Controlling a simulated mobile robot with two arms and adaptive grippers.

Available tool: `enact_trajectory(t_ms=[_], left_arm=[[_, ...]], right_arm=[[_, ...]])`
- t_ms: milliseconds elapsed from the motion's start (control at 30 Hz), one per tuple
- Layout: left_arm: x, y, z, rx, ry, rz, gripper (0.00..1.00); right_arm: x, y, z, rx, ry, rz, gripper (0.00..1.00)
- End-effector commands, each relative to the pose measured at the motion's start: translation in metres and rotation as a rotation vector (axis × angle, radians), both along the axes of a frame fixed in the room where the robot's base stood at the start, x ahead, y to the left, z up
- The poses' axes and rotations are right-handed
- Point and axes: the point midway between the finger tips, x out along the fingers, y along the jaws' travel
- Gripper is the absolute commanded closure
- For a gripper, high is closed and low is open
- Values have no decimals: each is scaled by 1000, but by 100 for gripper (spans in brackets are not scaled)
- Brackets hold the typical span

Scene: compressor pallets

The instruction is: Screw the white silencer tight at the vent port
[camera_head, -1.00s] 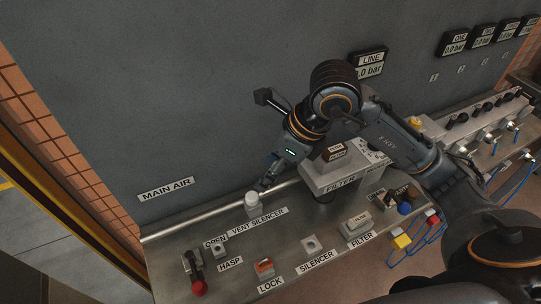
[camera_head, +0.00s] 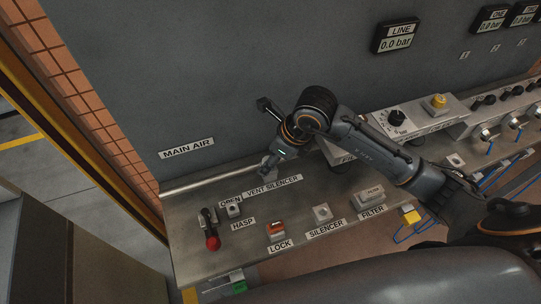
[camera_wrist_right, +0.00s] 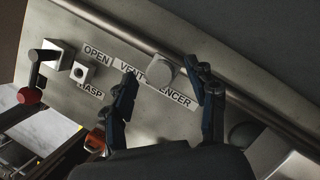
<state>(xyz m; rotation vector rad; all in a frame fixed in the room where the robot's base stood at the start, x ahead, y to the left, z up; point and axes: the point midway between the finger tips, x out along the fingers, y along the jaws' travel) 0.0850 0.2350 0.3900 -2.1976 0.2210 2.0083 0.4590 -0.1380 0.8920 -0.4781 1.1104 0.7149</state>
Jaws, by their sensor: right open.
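The white silencer (camera_wrist_right: 161,71) stands at the vent port, by the VENT SILENCER label (camera_head: 272,185). In the head view the silencer (camera_head: 268,161) is partly covered by my right gripper (camera_head: 267,168). In the right wrist view my right gripper (camera_wrist_right: 162,82) is open, with one finger to each side of the silencer and visible gaps on both sides. The silencer lies at or just beyond the fingertips; how deep it sits between them I cannot tell. Its thread and the port below it are hidden. My left gripper is not in view.
A pipe (camera_wrist_right: 230,95) runs along the wall behind the silencer. The red-knobbed lever (camera_head: 212,241), hasp block (camera_head: 234,209), orange lock (camera_head: 276,231), silencer holder (camera_head: 322,214) and filter block (camera_head: 368,197) stand on the bench. The LINE gauge (camera_head: 400,37) reads 0.0 bar.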

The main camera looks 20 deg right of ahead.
Motion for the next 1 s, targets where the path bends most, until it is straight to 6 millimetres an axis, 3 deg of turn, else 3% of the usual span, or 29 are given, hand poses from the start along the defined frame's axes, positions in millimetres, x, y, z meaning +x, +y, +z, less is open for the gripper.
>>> enact_trajectory(t_ms=[333, 633, 767, 1000], left_arm=[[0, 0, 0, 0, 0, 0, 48], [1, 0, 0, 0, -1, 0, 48], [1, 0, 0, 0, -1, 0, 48], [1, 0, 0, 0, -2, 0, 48]], right_arm=[[1, 2, -4, 0, -1, 1, 43], [1, 1, -4, 0, -1, 1, 100], [1, 2, -4, 0, -1, -17, 100], [0, 3, -4, 0, -1, -255, 100]])
